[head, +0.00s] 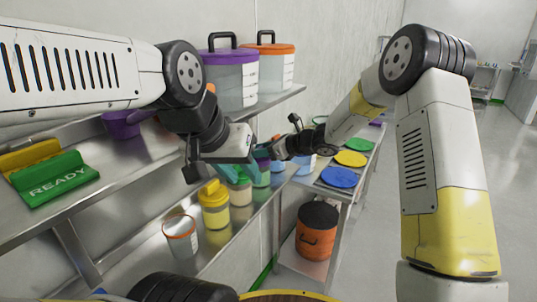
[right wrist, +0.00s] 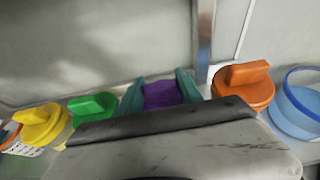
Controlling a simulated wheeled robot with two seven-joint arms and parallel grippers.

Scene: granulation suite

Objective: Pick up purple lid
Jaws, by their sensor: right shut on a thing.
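The purple lid (right wrist: 162,95) shows in the right wrist view between the teal fingers of my right gripper (right wrist: 160,86), which is shut on it.
Yellow-lidded (head: 213,192) and green-lidded (right wrist: 92,106) jars stand left of the purple lid; an orange lid (right wrist: 243,85) and blue container (right wrist: 297,108) stand right. A purple-lidded canister (head: 231,80) sits on the upper shelf. A side table holds colored discs, including a blue one (head: 340,177).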

